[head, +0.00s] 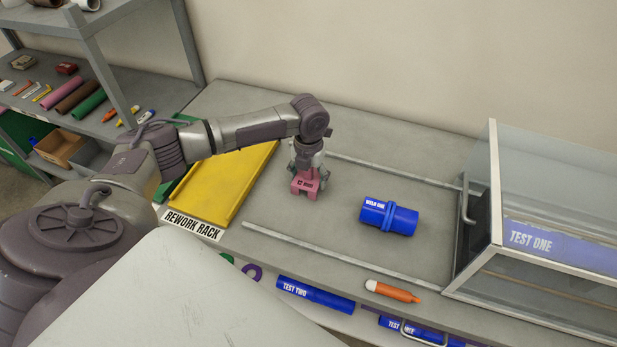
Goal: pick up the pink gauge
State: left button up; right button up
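The pink gauge (304,184) is a small blocky piece with a dark mark on its face, on or just above the grey bench top. My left gripper (308,176) points down right over it, with its fingers around or beside the gauge. The gauge partly hides the fingers, so I cannot tell whether they grip it or stand slightly apart. I also cannot tell whether the gauge touches the bench. My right gripper is not in view.
A yellow tray (205,190) marked REWORK RACK lies left of the gauge. A blue pipe fitting (389,217) lies to the right between two metal rails. A glass-sided case (495,200) stands further right. An orange marker (393,291) lies at the front edge.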

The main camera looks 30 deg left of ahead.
pick_arm(q)
jog(key=shift+c, duration=1.4)
jog(key=shift+r, duration=0.15)
